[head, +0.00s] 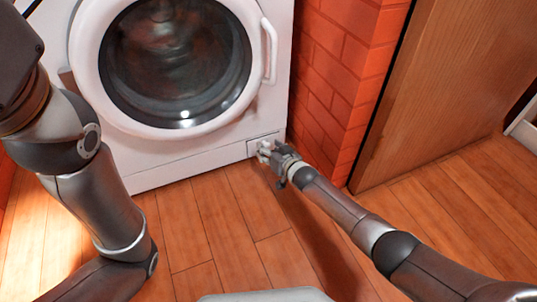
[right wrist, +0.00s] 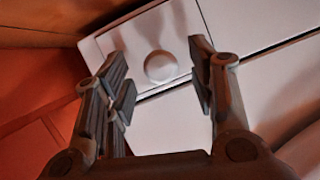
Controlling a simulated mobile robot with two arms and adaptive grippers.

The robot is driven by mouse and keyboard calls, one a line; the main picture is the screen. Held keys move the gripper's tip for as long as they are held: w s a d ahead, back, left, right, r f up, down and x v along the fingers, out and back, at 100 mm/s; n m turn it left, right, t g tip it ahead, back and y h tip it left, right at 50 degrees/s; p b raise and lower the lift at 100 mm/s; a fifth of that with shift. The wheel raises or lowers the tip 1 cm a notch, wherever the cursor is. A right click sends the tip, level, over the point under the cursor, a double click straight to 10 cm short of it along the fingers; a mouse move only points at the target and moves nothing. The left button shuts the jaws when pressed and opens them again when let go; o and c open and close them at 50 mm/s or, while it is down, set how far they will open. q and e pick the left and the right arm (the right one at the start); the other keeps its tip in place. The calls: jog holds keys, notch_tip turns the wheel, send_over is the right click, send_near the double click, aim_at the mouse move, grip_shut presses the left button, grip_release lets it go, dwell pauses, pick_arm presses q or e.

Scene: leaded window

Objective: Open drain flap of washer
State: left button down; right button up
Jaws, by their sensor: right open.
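The white washer (head: 215,137) stands at the back with its round door (head: 175,60) closed. The small drain flap (head: 252,148) is at the washer's lower right corner and looks shut. In the right wrist view the flap (right wrist: 130,40) bears a round white knob (right wrist: 160,67). My right gripper (head: 265,150) is at the flap. In the wrist view its open fingers (right wrist: 157,75) stand on either side of the knob, with nothing held. Whether they touch the flap I cannot tell. My left arm comes in at the left, but its gripper is out of view.
A red brick wall (head: 340,80) stands close to the right of the washer. A wooden panel (head: 440,90) stands beyond it. The wooden floor (head: 215,220) in front of the washer is clear.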

jog(key=shift+w+a+f, duration=0.2)
jog(key=shift+w+a, duration=0.05)
jog(key=shift+w, duration=0.25)
jog(key=shift+b, duration=0.3)
grip_shut()
